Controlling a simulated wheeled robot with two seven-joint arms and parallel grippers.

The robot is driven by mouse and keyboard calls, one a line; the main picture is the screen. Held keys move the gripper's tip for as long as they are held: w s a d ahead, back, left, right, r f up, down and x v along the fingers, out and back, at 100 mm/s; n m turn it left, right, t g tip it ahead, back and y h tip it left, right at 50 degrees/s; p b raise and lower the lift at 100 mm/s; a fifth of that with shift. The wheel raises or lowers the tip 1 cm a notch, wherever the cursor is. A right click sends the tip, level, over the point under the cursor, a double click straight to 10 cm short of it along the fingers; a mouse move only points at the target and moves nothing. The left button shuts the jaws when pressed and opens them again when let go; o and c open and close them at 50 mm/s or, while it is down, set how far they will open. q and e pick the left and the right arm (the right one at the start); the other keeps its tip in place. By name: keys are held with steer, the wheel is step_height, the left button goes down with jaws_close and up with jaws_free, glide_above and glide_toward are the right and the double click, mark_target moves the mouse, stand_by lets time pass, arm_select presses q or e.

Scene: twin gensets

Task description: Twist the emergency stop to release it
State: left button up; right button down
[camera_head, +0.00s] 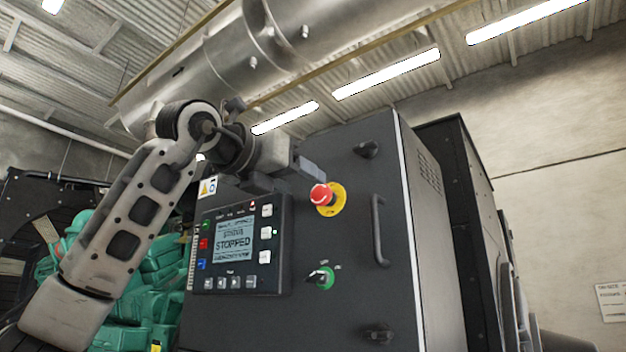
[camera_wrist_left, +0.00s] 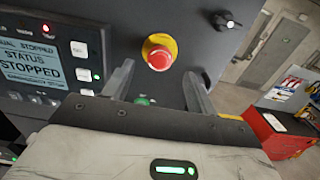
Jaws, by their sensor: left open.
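The emergency stop (camera_head: 321,195) is a red mushroom button on a yellow round plate, on the dark front of the control cabinet (camera_head: 345,255). In the left wrist view the red button (camera_wrist_left: 159,58) shows ahead of and between the two fingers, nothing touching it. My left gripper (camera_head: 314,176) is just up and left of the button in the head view. Its fingers are spread and empty; they also show in the left wrist view (camera_wrist_left: 157,82). My right gripper does not show.
A control panel (camera_head: 238,245) with a screen reading STOPPED is left of the button. A green rotary switch (camera_head: 321,278) is below it, a door handle (camera_head: 379,230) to its right. Latches (camera_head: 367,149) stick out of the cabinet front. A red cabinet (camera_wrist_left: 280,135) stands far right.

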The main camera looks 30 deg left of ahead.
mark_target(317, 191)
arm_select(q)
steer(key=shift+w+d+p, duration=0.2)
steer(key=shift+w+p, duration=0.15)
steer(key=shift+w, duration=0.95)
steer(key=shift+w+d+p, duration=0.15)
steer(key=shift+w+p, duration=0.15)
steer(key=shift+w, duration=1)
steer(key=c, duration=1)
